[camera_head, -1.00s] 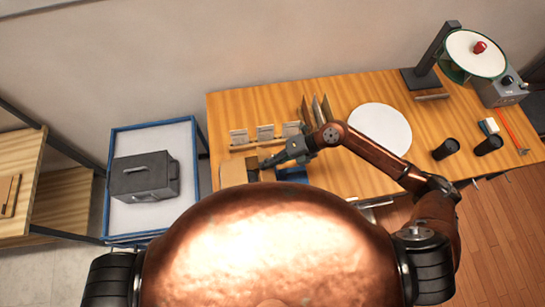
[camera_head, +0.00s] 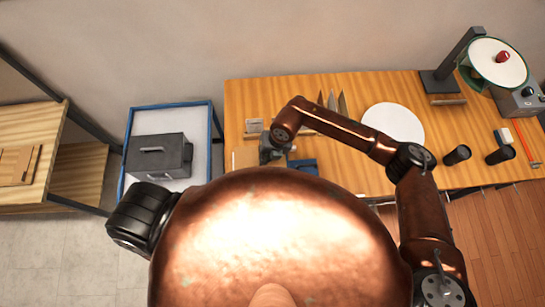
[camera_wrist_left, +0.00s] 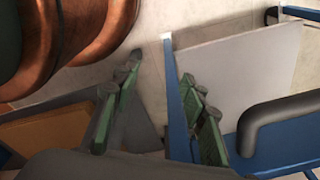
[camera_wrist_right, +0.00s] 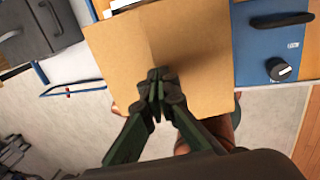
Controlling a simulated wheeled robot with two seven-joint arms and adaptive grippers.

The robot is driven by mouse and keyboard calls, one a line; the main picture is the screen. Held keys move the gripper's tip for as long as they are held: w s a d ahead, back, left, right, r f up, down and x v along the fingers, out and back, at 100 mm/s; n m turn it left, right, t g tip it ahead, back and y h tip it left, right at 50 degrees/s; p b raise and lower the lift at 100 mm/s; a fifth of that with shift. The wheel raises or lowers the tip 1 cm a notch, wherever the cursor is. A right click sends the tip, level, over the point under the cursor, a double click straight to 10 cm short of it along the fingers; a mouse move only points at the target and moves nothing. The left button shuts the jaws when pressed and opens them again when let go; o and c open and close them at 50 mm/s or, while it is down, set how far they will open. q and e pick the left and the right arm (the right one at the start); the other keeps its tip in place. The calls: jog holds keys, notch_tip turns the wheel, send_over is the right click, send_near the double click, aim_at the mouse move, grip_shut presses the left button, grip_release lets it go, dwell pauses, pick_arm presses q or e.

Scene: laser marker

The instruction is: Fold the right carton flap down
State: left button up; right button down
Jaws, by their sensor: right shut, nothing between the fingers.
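The tan carton (camera_head: 245,157) stands at the table's front left, partly hidden by my right gripper and body. In the right wrist view its flat tan cardboard (camera_wrist_right: 205,60) fills the upper middle, with a faint crease running down it. My right gripper (camera_wrist_right: 157,88) is shut and empty, its tips over the lower part of that cardboard; I cannot tell if they touch. It also shows from above in the head view (camera_head: 270,156), beside the carton. My left gripper (camera_wrist_left: 155,75) is open, fingers apart, with a blue post of the trolley frame seen between them.
A blue box (camera_head: 303,165) with a black knob and handle (camera_wrist_right: 281,69) sits just right of the carton. The blue-framed trolley (camera_head: 127,150) with a grey metal case (camera_head: 158,157) stands left of the table. A white disc (camera_head: 393,122) lies farther right.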

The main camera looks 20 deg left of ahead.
jog(key=shift+s+a+f+t+h+b, duration=0.1)
jog(key=shift+a+f+t+h+b, duration=0.1)
jog(key=shift+f+h+b, duration=0.2)
jog(key=shift+s+a+f+t+h+b, duration=0.1)
jog(key=shift+f+t+h+b, duration=0.15)
jog(key=shift+f+b, duration=0.25)
jog(key=shift+a+f+b, duration=0.15)
jog(key=shift+f+b, duration=0.15)
jog(key=shift+b, duration=0.25)
jog(key=shift+s+b, duration=0.1)
jog(key=shift+b, duration=0.25)
pick_arm(q)
jog(key=f, duration=0.4)
jog(key=shift+s, duration=0.25)
jog(key=shift+s, duration=0.3)
jog(key=shift+a, duration=0.1)
